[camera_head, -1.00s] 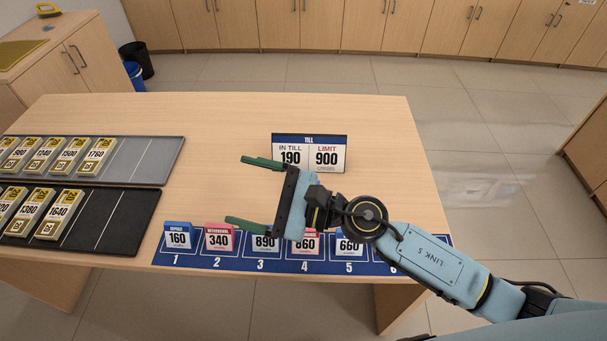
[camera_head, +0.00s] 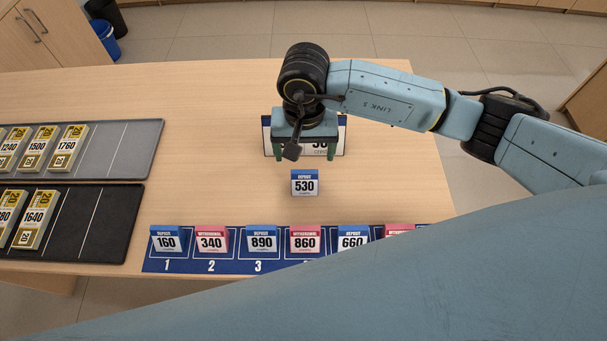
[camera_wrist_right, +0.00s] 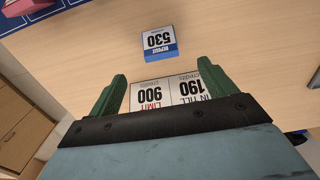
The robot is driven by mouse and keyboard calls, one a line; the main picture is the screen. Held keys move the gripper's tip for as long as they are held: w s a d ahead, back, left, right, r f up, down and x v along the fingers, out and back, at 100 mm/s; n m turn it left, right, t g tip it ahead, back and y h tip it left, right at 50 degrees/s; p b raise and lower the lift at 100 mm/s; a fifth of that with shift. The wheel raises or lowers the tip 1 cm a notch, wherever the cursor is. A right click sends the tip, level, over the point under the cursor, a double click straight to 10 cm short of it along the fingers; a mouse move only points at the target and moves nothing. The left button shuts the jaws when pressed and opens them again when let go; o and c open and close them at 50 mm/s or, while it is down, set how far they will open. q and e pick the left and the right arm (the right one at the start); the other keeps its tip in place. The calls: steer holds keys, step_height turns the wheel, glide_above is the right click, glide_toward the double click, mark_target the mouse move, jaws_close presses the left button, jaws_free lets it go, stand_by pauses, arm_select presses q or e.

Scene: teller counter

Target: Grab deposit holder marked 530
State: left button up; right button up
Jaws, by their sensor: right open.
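The deposit holder marked 530 (camera_head: 305,183) is a small block with a blue top band and a white face. It stands alone on the wooden counter, behind the numbered row. It also shows in the right wrist view (camera_wrist_right: 159,42), beyond the fingertips. My right gripper (camera_head: 305,155) is open and empty, with its green fingers spread above the counter, just behind the 530 holder and in front of the till sign. In the right wrist view its fingers (camera_wrist_right: 164,82) are apart with nothing between them but the sign behind. My left gripper is not in view.
The till sign (camera_head: 341,149) is partly hidden behind my right gripper. A blue numbered mat (camera_head: 188,265) along the front edge bears blue deposit and pink withdrawal holders. Grey (camera_head: 139,135) and black (camera_head: 108,225) trays with banknote bundles lie at left. My blue arm covers the lower right.

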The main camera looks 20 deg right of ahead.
mark_target(304, 176)
step_height(304, 176, down, 6)
steer(key=shift+s+r, duration=0.1)
steer(key=f, duration=0.5)
steer(key=shift+w+f, duration=0.25)
steer(key=shift+f, duration=0.1)
steer(key=c, duration=1.1)
